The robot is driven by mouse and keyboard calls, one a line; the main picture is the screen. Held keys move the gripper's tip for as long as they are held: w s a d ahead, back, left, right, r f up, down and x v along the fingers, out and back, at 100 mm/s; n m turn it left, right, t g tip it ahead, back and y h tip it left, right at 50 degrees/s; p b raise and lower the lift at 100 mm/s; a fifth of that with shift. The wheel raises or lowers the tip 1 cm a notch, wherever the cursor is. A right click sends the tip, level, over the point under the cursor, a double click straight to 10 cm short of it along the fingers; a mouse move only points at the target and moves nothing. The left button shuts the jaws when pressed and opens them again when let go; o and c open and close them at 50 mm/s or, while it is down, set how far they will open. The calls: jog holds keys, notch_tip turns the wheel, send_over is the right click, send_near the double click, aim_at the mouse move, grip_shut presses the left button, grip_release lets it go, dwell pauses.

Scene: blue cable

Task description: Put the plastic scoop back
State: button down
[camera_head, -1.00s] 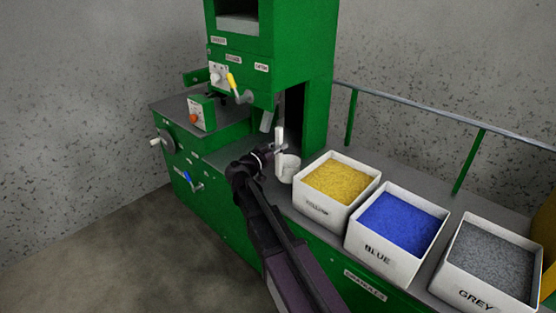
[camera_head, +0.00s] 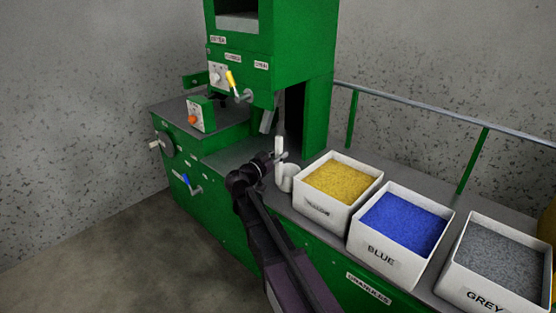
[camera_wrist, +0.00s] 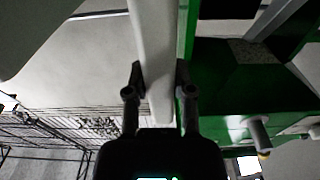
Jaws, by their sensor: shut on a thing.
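The white plastic scoop (camera_head: 286,178) has an upright handle and a round cup at its lower end. In the head view it is just left of the yellow box, at the level of the grey bench top; I cannot tell whether the cup touches the bench. My gripper (camera_head: 279,157) is shut on the scoop's handle. In the wrist view the pale handle (camera_wrist: 152,50) runs between the two dark fingers of my gripper (camera_wrist: 156,85). The inside of the cup is too small to read.
Open white boxes of yellow (camera_head: 338,198), blue (camera_head: 378,250) and grey granules (camera_head: 489,295) stand in a row on the bench. The green machine (camera_head: 312,90) with levers rises behind my gripper. A rail (camera_head: 440,118) runs along the back. Bare bench top (camera_head: 232,152) lies left of the scoop.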

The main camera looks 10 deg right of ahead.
jog(key=shift+f, duration=0.1)
dwell(0.3)
jog(key=shift+f, duration=0.15)
jog(key=shift+c, duration=2.4)
grip_release()
jog(key=shift+r, duration=0.25)
jog(key=v, duration=1.2)
jog(key=shift+b, duration=0.4)
